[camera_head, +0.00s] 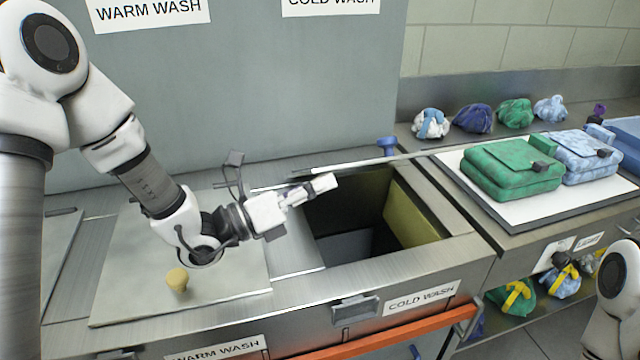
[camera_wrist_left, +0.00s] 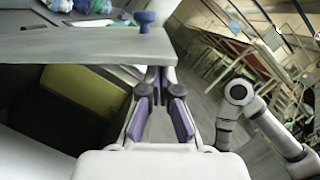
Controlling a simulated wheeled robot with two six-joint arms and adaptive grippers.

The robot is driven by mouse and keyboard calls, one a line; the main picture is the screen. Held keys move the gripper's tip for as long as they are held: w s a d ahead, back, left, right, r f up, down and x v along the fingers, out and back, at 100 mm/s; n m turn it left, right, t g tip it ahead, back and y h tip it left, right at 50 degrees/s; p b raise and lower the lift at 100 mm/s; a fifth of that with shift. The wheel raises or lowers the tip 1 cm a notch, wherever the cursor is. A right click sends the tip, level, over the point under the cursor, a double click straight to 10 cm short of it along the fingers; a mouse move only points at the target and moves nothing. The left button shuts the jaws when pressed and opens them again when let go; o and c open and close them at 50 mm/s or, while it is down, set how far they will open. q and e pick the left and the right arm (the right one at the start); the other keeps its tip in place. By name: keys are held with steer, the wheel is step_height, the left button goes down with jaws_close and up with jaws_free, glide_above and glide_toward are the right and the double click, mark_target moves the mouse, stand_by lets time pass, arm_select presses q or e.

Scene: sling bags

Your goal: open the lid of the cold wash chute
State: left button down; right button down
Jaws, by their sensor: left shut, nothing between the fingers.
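The cold wash chute lid (camera_head: 375,161) is a thin grey metal panel with a blue knob (camera_head: 387,145). It is raised off its frame and seen almost edge-on, leaving the dark chute opening (camera_head: 350,215) below it exposed. The lid also shows in the left wrist view (camera_wrist_left: 75,46), with its blue knob (camera_wrist_left: 145,20). My left gripper (camera_head: 328,183) is shut and empty over the opening. In the wrist view its fingertips (camera_wrist_left: 160,74) are at the underside of the lid near its edge; contact is not clear. My right gripper is out of view.
An orange rail (camera_head: 400,335) runs along the front. Green (camera_head: 512,170) and blue bags lie on a white board at right, with several bundled bags behind.

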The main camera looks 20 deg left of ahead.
arm_select(q)
steer(key=w+a+r+n+y+p, duration=0.1)
steer(key=w+a+r+n+p, duration=0.2)
steer(key=r+p, duration=0.25)
steer(key=w+a+r+n+p, duration=0.2)
steer(key=w+r+p, duration=0.25)
steer(key=p, duration=0.25)
steer(key=w+a+r+n+y+p, duration=0.1)
steer(key=w+a+r+n+p, duration=0.3)
steer(key=w+a, duration=0.4)
steer(key=shift+w+a+r+n+y, duration=0.15)
steer(key=shift+w+r+n+y, duration=0.15)
steer(key=shift+w+r, duration=0.7)
steer(key=shift+w+f, duration=0.3)
